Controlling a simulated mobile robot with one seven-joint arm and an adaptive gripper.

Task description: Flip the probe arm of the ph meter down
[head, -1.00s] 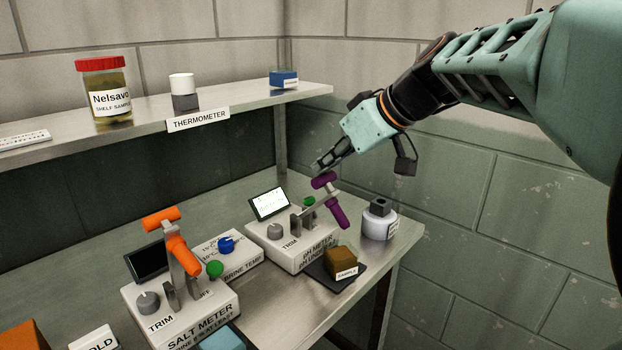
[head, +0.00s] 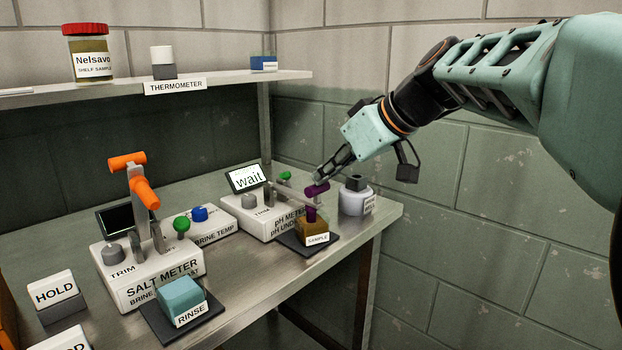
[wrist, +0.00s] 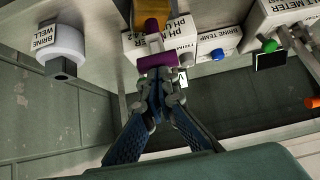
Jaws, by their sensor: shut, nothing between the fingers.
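The pH meter (head: 258,222) is a white box on the bench with a screen (head: 246,178) that reads "wait". Its probe arm (head: 298,201) has a purple handle and a purple probe (head: 311,215), and lies low and about level. The probe tip meets the brown sample block (head: 312,229); the wrist view does not show how deep it sits. My gripper (head: 319,180) is shut and empty, its fingertips at the purple handle (head: 317,190). In the wrist view the shut fingers (wrist: 160,78) are right by the purple handle (wrist: 157,61).
The salt meter (head: 150,266) with an orange arm (head: 140,190) stands at left. A brine well (head: 354,198) is right of the pH meter. The rinse block (head: 180,298) and hold block (head: 54,288) are in front. A shelf (head: 215,85) runs above.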

